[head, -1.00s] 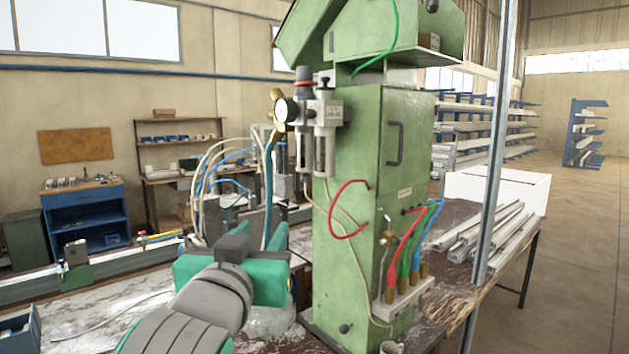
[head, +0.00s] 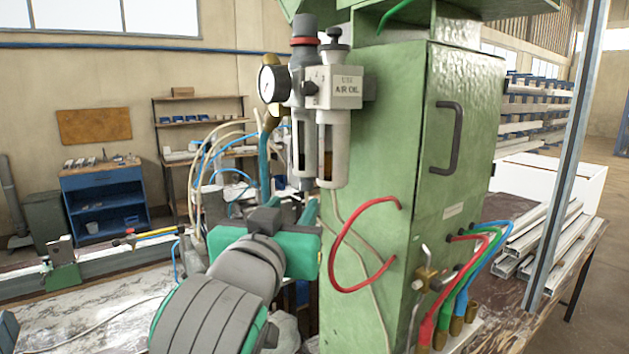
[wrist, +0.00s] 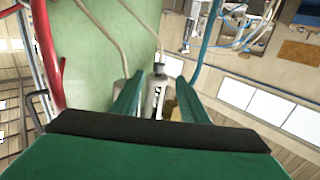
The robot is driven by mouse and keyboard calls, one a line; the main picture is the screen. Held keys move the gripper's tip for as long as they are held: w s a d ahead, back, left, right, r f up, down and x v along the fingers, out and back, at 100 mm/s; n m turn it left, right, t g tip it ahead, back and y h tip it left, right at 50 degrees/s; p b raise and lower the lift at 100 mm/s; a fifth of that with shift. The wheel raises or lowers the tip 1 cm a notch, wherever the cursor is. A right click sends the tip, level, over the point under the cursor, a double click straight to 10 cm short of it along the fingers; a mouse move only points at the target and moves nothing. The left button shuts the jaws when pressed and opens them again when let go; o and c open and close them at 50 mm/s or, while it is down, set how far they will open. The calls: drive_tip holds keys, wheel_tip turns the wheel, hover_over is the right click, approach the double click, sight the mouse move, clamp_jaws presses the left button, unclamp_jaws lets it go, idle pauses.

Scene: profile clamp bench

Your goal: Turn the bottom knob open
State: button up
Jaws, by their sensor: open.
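The air unit (head: 343,88) on the green cabinet has a round gauge, two pale hanging bowls and knobs on top. In the wrist view, a small dark knob (wrist: 158,68) shows at the lower end of one bowl (wrist: 152,98). My gripper (wrist: 159,84) is open, with one green finger on either side of that bowl and knob; I cannot tell whether they touch. In the head view my gripper (head: 292,206) is just below the bowls with its fingers pointing up. The gripper body and hoses hide its far side, and the lower knob cannot be made out there.
A red hose (head: 345,240) loops out from the green cabinet (head: 455,120) beside my gripper. Pale and blue hoses (head: 203,170) crowd its left. Coloured hoses and a brass valve (head: 427,280) are at lower right. Metal profiles (head: 545,240) lie on the bench.

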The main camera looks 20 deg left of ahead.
sight(305, 189)
drive_tip(key=w, duration=0.7)
drive_tip(key=w+a, duration=0.1)
drive_tip(key=w, duration=0.3)
drive_tip(key=shift+w+a, duration=0.1)
drive_tip(key=shift+w, duration=0.05)
clamp_jaws()
